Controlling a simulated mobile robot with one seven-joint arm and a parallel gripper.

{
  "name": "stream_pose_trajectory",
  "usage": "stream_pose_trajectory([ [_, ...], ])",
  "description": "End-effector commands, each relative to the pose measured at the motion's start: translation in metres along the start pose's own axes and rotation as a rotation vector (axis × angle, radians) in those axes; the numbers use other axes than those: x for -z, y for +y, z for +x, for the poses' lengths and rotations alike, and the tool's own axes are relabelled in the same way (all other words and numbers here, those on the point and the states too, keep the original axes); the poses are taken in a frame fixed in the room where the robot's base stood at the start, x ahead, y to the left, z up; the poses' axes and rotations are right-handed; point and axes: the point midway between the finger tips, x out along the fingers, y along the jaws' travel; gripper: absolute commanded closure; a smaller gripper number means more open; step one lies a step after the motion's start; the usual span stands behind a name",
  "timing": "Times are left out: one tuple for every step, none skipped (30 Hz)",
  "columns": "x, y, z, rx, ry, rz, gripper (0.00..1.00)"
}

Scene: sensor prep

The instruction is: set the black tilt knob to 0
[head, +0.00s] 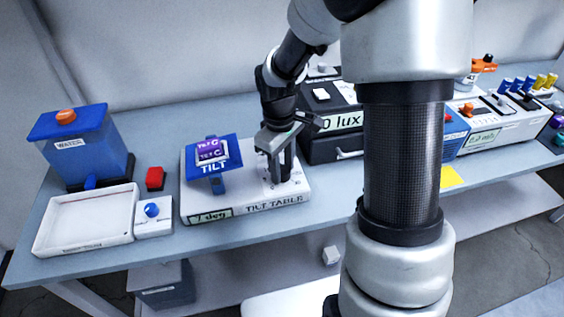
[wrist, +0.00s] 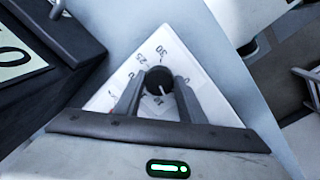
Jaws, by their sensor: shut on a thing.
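The black tilt knob (wrist: 158,79) is on a white dial face with printed numbers, 25 and 30 readable near its far side; other marks are partly hidden. A white pointer line on the knob points toward the gripper's palm side. My gripper (head: 277,174) comes down on the right part of the white tilt table (head: 300,191). Its fingers stand on both sides of the knob and are shut on it. In the head view the fingers hide the knob. The tilt table's small display (head: 210,216) reads 7 deg.
A blue tilt plate (head: 230,148) with a purple piece (head: 211,150) stands left of my gripper. A black lux box (head: 335,146) is close behind right. A red block (head: 155,178), white tray (head: 85,220) and blue water tank (head: 75,145) are farther left.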

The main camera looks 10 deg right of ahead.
Motion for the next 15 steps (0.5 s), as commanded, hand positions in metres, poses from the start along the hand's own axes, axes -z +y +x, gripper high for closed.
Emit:
stream_pose_trajectory([
  [-0.0004,0.0009,-0.0031,0.000,0.003,-0.044,0.86],
  [-0.0004,0.0011,-0.0032,0.000,0.005,-0.072,0.86],
  [-0.0005,0.0011,-0.0033,0.000,0.007,-0.110,0.86],
  [-0.0007,0.0011,-0.0033,0.000,0.009,-0.138,0.86],
  [-0.0006,0.0012,-0.0033,0.001,0.011,-0.166,0.86],
  [-0.0007,0.0013,-0.0032,0.001,0.013,-0.204,0.86],
  [-0.0008,0.0013,-0.0032,0.001,0.015,-0.233,0.86],
  [-0.0010,0.0014,-0.0033,0.001,0.016,-0.262,0.86],
  [-0.0010,0.0016,-0.0035,0.001,0.018,-0.300,0.86],
  [-0.0009,0.0018,-0.0036,0.000,0.021,-0.328,0.86],
  [-0.0008,0.0018,-0.0037,0.001,0.023,-0.356,0.86],
  [-0.0009,0.0018,-0.0036,0.001,0.025,-0.394,0.86],
  [-0.0011,0.0020,-0.0036,0.002,0.026,-0.422,0.86],
  [-0.0010,0.0022,-0.0037,0.001,0.028,-0.451,0.86],
  [-0.0008,0.0025,-0.0040,0.000,0.031,-0.489,0.86],
])
